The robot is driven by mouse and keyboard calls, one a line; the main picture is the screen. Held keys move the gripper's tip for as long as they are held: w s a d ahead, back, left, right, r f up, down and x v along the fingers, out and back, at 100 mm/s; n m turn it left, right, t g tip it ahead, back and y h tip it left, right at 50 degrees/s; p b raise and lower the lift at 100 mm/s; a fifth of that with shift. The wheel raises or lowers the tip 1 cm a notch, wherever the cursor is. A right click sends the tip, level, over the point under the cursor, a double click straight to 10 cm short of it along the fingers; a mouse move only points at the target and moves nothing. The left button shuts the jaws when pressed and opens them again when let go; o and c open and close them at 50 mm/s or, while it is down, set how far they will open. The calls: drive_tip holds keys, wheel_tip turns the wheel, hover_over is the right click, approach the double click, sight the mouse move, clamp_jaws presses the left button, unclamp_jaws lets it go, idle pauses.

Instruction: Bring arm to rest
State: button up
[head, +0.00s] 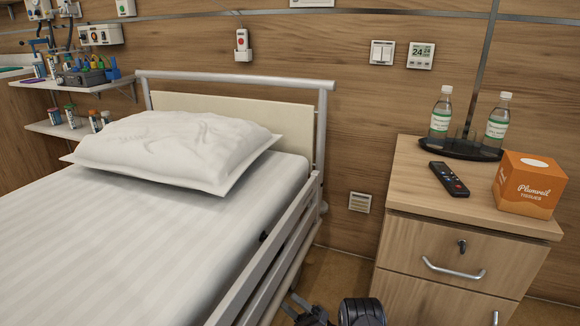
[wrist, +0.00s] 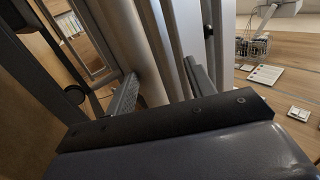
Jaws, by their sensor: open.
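My gripper (wrist: 162,86) shows in the wrist view, with its two dark fingers spread apart. It is open, and no object is held between the fingers. Pale upright bars or panels lie beyond the fingers; I cannot tell whether they touch. In the head view, only part of my arm (head: 362,312) shows at the bottom edge, below the gap between the bed and the bedside cabinet. The rest of the arm is out of frame.
The bed (head: 130,240) with side rail (head: 275,245) and pillow (head: 175,145) fills the left. The bedside cabinet (head: 455,275) stands right, bearing two bottles on a dark tray (head: 462,151), a remote (head: 448,179) and a tissue box (head: 525,184). A floor gap lies between them.

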sight(278, 302)
drive_tip(key=shift+w+a+f+y+b, duration=0.15)
drive_tip(key=shift+w+a+y, duration=0.2)
drive_tip(key=shift+a, duration=0.4)
drive_tip(key=shift+w+a+f+y+b, duration=0.15)
drive_tip(key=shift+a+y, duration=0.3)
drive_tip(key=shift+a, duration=0.3)
drive_tip(key=shift+w+a+f+y+b, duration=0.1)
drive_tip(key=shift+w+a+y, duration=0.25)
drive_tip(key=shift+a, duration=0.4)
